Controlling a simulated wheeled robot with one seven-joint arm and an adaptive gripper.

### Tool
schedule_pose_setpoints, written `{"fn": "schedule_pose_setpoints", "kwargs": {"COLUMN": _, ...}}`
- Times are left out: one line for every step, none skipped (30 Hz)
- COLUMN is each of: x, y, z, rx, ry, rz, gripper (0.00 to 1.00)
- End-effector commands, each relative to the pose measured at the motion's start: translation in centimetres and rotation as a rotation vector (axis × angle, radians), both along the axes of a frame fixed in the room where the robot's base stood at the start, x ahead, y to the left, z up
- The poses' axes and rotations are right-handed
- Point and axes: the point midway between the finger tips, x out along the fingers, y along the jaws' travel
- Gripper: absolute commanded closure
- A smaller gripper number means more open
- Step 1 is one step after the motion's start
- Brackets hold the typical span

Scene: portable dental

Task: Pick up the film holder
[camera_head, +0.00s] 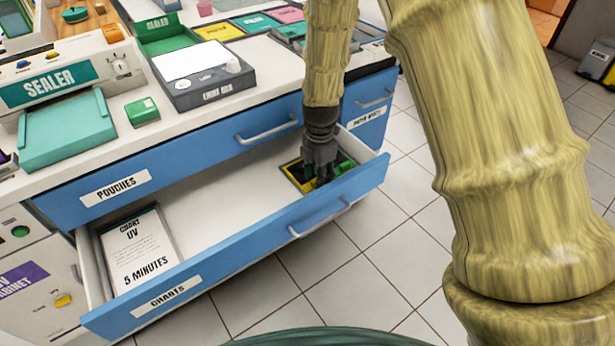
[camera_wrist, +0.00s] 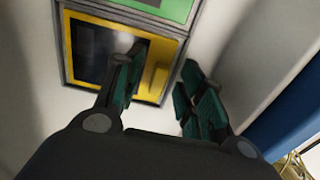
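The film holder, as far as I can tell, is the flat piece with a yellow frame and dark window (camera_wrist: 85,50) in the open drawer; a green-framed part (camera_wrist: 170,8) adjoins it. In the head view its yellow edge (camera_head: 292,171) shows at the drawer's right end, partly hidden by my gripper (camera_head: 321,180). In the wrist view my gripper (camera_wrist: 162,66) is open. One finger is over the yellow frame, the other beyond its right edge, with a yellow strip between them. I cannot tell whether the fingers touch it.
The open blue drawer (camera_head: 240,258) labelled CHARTS has raised walls around my gripper. A chart card (camera_head: 137,250) lies at its left end; the middle is bare. Above are the POUCHES drawer (camera_head: 180,167) and a white counter with a sealer (camera_head: 65,92) and a light box (camera_head: 203,75).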

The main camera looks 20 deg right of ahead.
Motion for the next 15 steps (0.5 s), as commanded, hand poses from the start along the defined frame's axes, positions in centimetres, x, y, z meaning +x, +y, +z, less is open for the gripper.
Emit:
{"fn": "schedule_pose_setpoints", "kwargs": {"x": 0.00, "y": -0.01, "z": -0.17, "rx": 0.000, "ry": 0.000, "rz": 0.000, "gripper": 0.61}}
{"fn": "schedule_pose_setpoints", "kwargs": {"x": 0.00, "y": -0.01, "z": -0.21, "rx": 0.000, "ry": 0.000, "rz": 0.000, "gripper": 0.61}}
{"fn": "schedule_pose_setpoints", "kwargs": {"x": 0.00, "y": -0.01, "z": -0.22, "rx": 0.000, "ry": 0.000, "rz": 0.000, "gripper": 0.61}}
{"fn": "schedule_pose_setpoints", "kwargs": {"x": 0.00, "y": -0.01, "z": -0.21, "rx": 0.000, "ry": 0.000, "rz": 0.000, "gripper": 0.61}}
{"fn": "schedule_pose_setpoints", "kwargs": {"x": 0.00, "y": -0.01, "z": -0.21, "rx": 0.000, "ry": 0.000, "rz": 0.000, "gripper": 0.61}}
{"fn": "schedule_pose_setpoints", "kwargs": {"x": 0.00, "y": -0.01, "z": -0.20, "rx": 0.000, "ry": 0.000, "rz": 0.000, "gripper": 0.61}}
{"fn": "schedule_pose_setpoints", "kwargs": {"x": 0.00, "y": 0.00, "z": -0.20, "rx": 0.000, "ry": 0.000, "rz": 0.000, "gripper": 0.61}}
{"fn": "schedule_pose_setpoints", "kwargs": {"x": 0.00, "y": 0.00, "z": -0.20, "rx": 0.000, "ry": 0.000, "rz": 0.000, "gripper": 0.61}}
{"fn": "schedule_pose_setpoints", "kwargs": {"x": 0.00, "y": 0.00, "z": -0.20, "rx": 0.000, "ry": 0.000, "rz": 0.000, "gripper": 0.68}}
{"fn": "schedule_pose_setpoints", "kwargs": {"x": 0.00, "y": 0.00, "z": -0.20, "rx": 0.000, "ry": 0.000, "rz": 0.000, "gripper": 0.73}}
{"fn": "schedule_pose_setpoints", "kwargs": {"x": 0.00, "y": 0.00, "z": -0.20, "rx": 0.000, "ry": 0.000, "rz": 0.000, "gripper": 0.79}}
{"fn": "schedule_pose_setpoints", "kwargs": {"x": 0.00, "y": 0.00, "z": -0.20, "rx": 0.000, "ry": 0.000, "rz": 0.000, "gripper": 0.86}}
{"fn": "schedule_pose_setpoints", "kwargs": {"x": 0.00, "y": 0.00, "z": -0.20, "rx": 0.000, "ry": 0.000, "rz": 0.000, "gripper": 0.92}}
{"fn": "schedule_pose_setpoints", "kwargs": {"x": 0.00, "y": 0.00, "z": -0.20, "rx": 0.000, "ry": 0.000, "rz": 0.000, "gripper": 0.97}}
{"fn": "schedule_pose_setpoints", "kwargs": {"x": -0.01, "y": 0.00, "z": -0.19, "rx": 0.000, "ry": 0.000, "rz": 0.000, "gripper": 1.00}}
